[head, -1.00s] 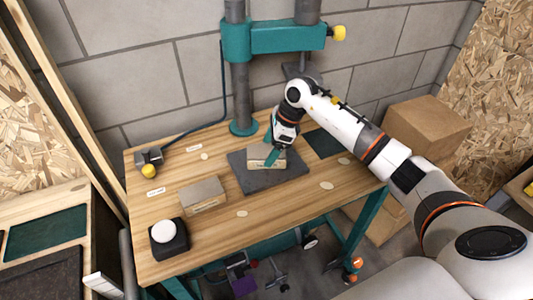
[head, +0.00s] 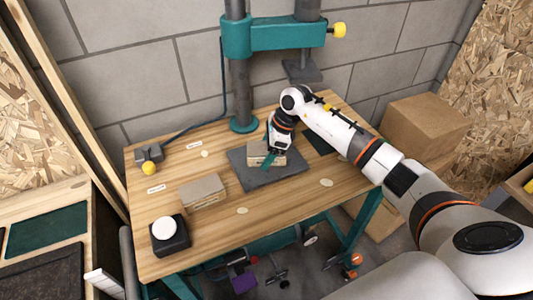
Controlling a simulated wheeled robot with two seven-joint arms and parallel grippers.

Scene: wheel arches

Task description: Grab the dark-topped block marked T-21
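A tan block with a greyish top (head: 257,149) sits on the dark pad (head: 285,174) on the wooden table. A second block with a grey-brown top (head: 203,187) lies on bare wood to the left. Both have small markings on the front that are too small to read, so I cannot tell which is T-21. My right gripper (head: 271,158) is down at the block on the pad, with a teal finger in front of it. The other finger is mostly hidden, so I cannot tell whether it grips the block. My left gripper is not in view.
A teal press (head: 265,38) stands behind, its dark ram plate (head: 302,70) above the table. A black box with a white round button (head: 167,234) is at the front left. A grey fixture with a yellow knob (head: 149,166) is at the back left. The front right tabletop is clear.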

